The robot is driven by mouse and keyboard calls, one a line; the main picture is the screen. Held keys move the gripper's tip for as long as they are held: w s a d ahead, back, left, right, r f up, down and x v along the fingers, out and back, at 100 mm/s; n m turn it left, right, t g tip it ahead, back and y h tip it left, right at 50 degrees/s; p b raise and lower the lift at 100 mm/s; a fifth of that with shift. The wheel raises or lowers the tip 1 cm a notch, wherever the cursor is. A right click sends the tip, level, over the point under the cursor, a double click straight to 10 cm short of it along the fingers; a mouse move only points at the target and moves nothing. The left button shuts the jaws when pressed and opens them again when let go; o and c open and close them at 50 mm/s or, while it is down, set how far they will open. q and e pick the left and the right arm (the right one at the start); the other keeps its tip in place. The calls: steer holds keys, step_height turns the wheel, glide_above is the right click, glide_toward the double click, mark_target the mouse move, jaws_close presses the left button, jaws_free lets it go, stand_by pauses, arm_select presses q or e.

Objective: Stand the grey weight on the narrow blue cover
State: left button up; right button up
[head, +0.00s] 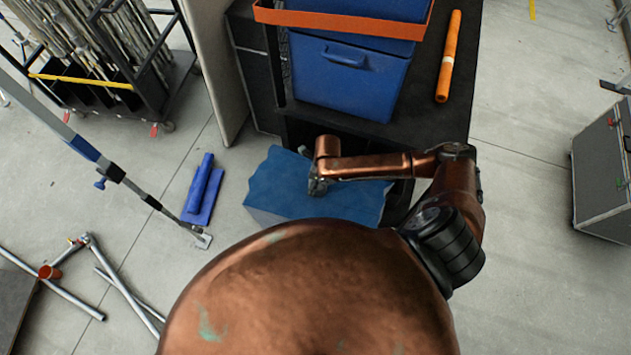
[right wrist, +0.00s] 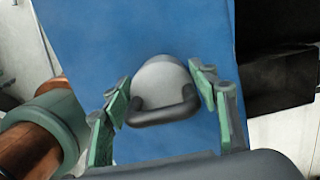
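The grey weight (right wrist: 160,76), with a rounded top and a dark handle, shows in the right wrist view against a blue cover (right wrist: 125,30). My right gripper (right wrist: 163,92) has its green-padded fingers spread on either side of the weight, with small gaps. In the head view, my right gripper (head: 317,186) is low over the wavy-edged blue cover (head: 275,188) and hides the weight. I cannot tell whether this cover is the narrow one. My left gripper is in neither view.
A dark cart (head: 405,103) beyond the cover carries a blue bin (head: 345,85) and an orange roll (head: 449,55). Blue rolled material (head: 203,190), a stand leg (head: 130,182) and metal tubes (head: 125,290) are on the floor at left. A grey case (head: 600,170) stands right.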

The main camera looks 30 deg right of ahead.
steer(key=shift+o, duration=1.3)
step_height(320, 180, up, 12)
steer(key=s+d+b, duration=0.1)
steer(key=shift+s, duration=0.2)
